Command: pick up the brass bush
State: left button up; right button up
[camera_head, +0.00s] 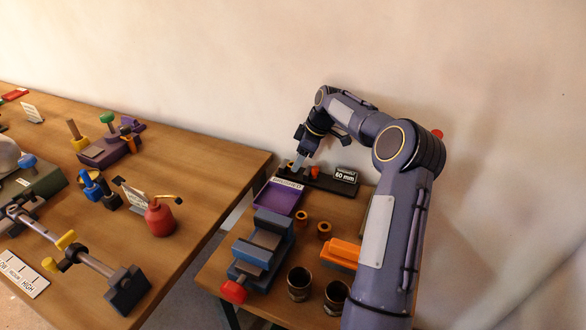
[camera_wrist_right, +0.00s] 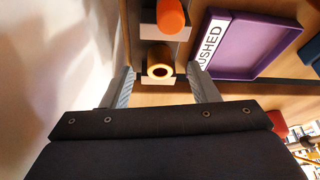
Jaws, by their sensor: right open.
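The brass bush (camera_wrist_right: 160,70) shows in the right wrist view as a gold ring with a dark hole, seen end-on at a black rack. My right gripper (camera_wrist_right: 160,86) is open, with one grey finger on each side of the bush and gaps visible between. In the head view my right gripper (camera_head: 298,164) reaches down at the left end of the black rack (camera_head: 340,188); it largely hides the bush there. My left gripper is not in view.
An orange cylinder (camera_wrist_right: 171,16) stands beside the bush on the rack. A purple tray (camera_head: 278,199) lies just in front. Two copper-coloured rings (camera_head: 302,216), a blue vise (camera_head: 262,246) and metal cups (camera_head: 299,282) are nearer. A wall rises behind.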

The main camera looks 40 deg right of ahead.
jog(key=x, duration=0.3)
jog(key=shift+w+f, duration=0.1)
jog(key=shift+f, duration=0.1)
jog(key=c, duration=1.1)
jog(key=shift+c, duration=0.2)
jog(key=shift+r, duration=0.1)
